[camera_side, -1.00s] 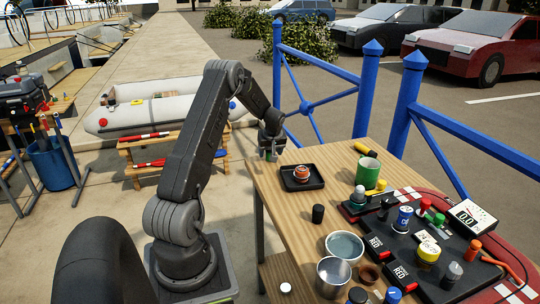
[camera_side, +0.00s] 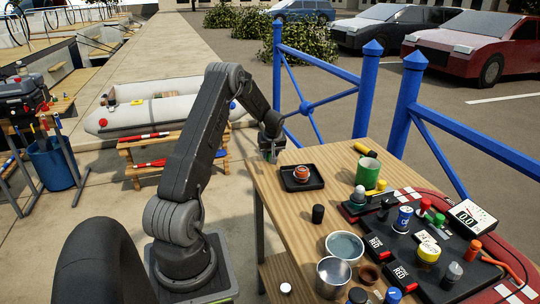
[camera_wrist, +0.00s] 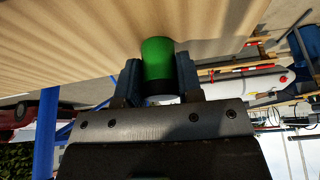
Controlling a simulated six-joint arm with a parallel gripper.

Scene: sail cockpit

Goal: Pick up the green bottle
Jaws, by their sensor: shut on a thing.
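My gripper (camera_side: 270,150) is over the far left corner of the wooden table (camera_side: 290,215) in the side view. In the wrist view my gripper (camera_wrist: 157,80) is shut on the green bottle (camera_wrist: 157,58), with one dark finger on each side of it. The bottle's green end faces the table and a pale part shows near the gripper's body. In the side view the bottle is mostly hidden by my gripper. I cannot tell whether it touches the table.
A black tray (camera_side: 301,186) with an orange-red jar (camera_side: 301,174) is close to my gripper. A blue railing (camera_side: 310,120) runs behind the table.

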